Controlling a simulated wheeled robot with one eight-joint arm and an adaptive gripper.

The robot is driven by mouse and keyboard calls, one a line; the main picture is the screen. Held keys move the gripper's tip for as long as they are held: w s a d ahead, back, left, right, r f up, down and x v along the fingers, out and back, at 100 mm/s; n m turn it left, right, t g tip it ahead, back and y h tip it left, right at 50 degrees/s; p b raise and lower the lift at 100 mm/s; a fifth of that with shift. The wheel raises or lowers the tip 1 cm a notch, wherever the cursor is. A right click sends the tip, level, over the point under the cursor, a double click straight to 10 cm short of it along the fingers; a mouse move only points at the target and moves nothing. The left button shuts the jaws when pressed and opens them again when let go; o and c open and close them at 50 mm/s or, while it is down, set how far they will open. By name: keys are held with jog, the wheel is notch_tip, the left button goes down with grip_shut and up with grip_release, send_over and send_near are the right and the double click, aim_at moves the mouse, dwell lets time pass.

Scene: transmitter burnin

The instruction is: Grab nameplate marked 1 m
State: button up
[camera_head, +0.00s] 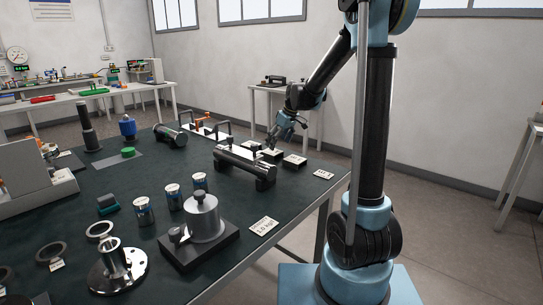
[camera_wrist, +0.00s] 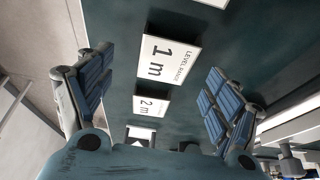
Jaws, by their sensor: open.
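The nameplate marked 1 m (camera_wrist: 168,62) is a white plate with black lettering on a dark block, lying on the dark table top in the wrist view. My gripper (camera_wrist: 160,70) is open, with its blue-padded fingers apart on the left and right of the nameplate in the picture. Nothing is between the pads. In the head view, my gripper (camera_head: 280,132) hangs above a row of small dark blocks with white tops at the table's far right side. Their lettering is too small to read there.
A plate marked 2 m (camera_wrist: 152,103) lies just below the 1 m plate in the wrist view, with another block (camera_wrist: 141,133) beyond.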

aim_at(273, 152)
jog(key=x, duration=0.2)
jog(key=a+x, duration=0.1)
jog(key=shift+f, duration=0.25)
jog(key=shift+w+a+f, duration=0.15)
jog(key=shift+a+f, duration=0.1)
jog(key=shift+f, duration=0.4)
jog(key=c, duration=1.2)
